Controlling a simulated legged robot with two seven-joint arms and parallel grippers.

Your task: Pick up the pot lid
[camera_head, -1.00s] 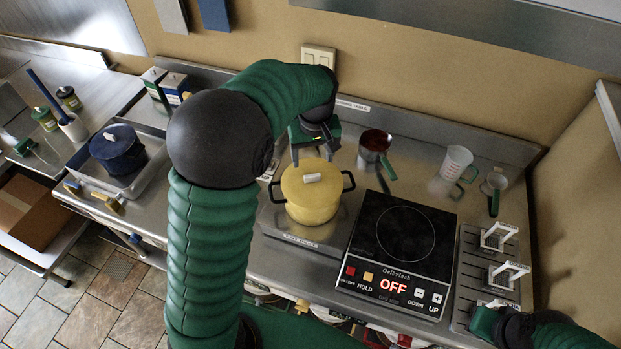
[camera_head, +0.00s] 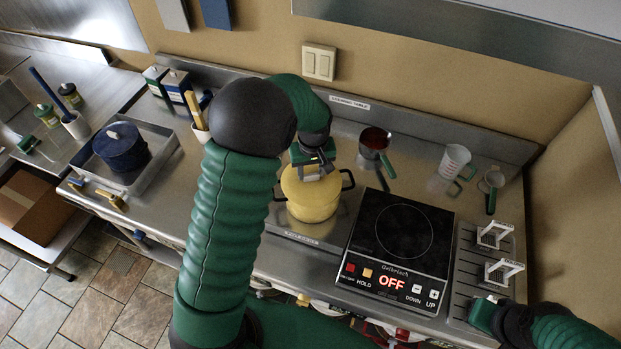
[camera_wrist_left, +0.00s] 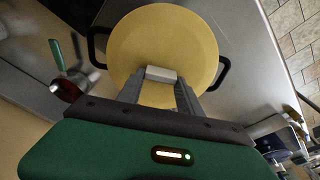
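The yellow pot (camera_head: 313,209) with black side handles stands at the middle of the counter, left of the cooktop. Its round yellow pot lid (camera_head: 291,184) sits on top; the lid fills much of the left wrist view (camera_wrist_left: 163,37). The lid's pale block knob (camera_wrist_left: 161,74) lies between the fingertips. My left gripper (camera_head: 312,174) points down over the lid, and in the wrist view (camera_wrist_left: 161,84) its two fingers appear to press the knob's sides. No gap shows under the lid. My right gripper (camera_head: 484,314) is at the lower right; its fingers cannot be made out.
An induction cooktop (camera_head: 403,237) reading OFF is right of the pot. A red-filled saucepan (camera_head: 374,144) stands behind it. A measuring cup (camera_head: 453,161) is further right. A blue pot (camera_head: 121,148) sits in a metal tray (camera_head: 164,158) at left.

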